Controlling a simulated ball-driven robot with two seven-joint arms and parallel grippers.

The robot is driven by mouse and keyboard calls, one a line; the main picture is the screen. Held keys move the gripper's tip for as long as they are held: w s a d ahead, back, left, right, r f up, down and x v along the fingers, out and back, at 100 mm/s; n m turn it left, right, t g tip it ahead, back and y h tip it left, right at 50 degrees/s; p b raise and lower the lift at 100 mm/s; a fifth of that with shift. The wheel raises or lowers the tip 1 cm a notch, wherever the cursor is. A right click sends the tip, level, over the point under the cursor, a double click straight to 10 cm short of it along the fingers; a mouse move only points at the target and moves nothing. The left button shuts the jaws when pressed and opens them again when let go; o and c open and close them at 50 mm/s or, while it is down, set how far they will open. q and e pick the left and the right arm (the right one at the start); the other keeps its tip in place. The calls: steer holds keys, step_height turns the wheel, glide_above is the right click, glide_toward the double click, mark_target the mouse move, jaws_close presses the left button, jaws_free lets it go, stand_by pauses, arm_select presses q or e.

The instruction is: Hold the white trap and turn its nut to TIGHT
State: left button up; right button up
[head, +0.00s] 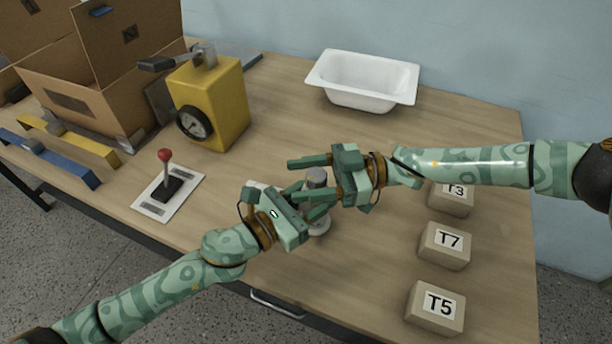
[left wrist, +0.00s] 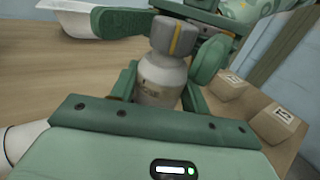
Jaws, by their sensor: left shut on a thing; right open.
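The white trap shows as an upright pale bottle shape in the left wrist view (left wrist: 160,82), and its round foot (head: 320,228) shows in the head view. Its grey nut (head: 317,175) is on top; in the left wrist view the nut (left wrist: 175,38) bears a yellow-orange stripe. My left gripper (head: 312,205) is shut on the trap's body, one finger on each side. My right gripper (head: 301,184) is open at nut height, its fingers reaching left around the nut in the head view; contact cannot be told. TIGHT lettering is not visible.
A white bathtub shell (head: 365,82) stands at the back. Boxes T3 (head: 450,203), T7 (head: 444,247) and T5 (head: 436,309) line the right. A yellow machine (head: 222,105), a red-knobbed lever (head: 165,180) and a cardboard box (head: 75,95) stand left. The table is clear before the tub.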

steer(key=c, duration=1)
steer(key=shift+n+g, duration=0.3)
steer(key=shift+g, duration=0.2)
steer(key=n+g+h, duration=0.1)
steer(key=g, duration=0.1)
steer(key=n+g+h, duration=0.1)
steer(key=n+g, duration=0.1)
steer(key=g, duration=0.1)
steer(key=shift+s, duration=0.2)
steer(key=shift+s+d+r+n+g+h, duration=0.1)
steer(key=shift+n+g+h, duration=0.7)
steer(key=shift+n+g, duration=0.2)
steer(key=shift+s+d+n+g+h, duration=0.1)
steer(key=shift+n+g+h, duration=0.75)
steer(key=shift+g, duration=0.25)
steer(key=o, duration=1)
steer(key=shift+s, duration=0.1)
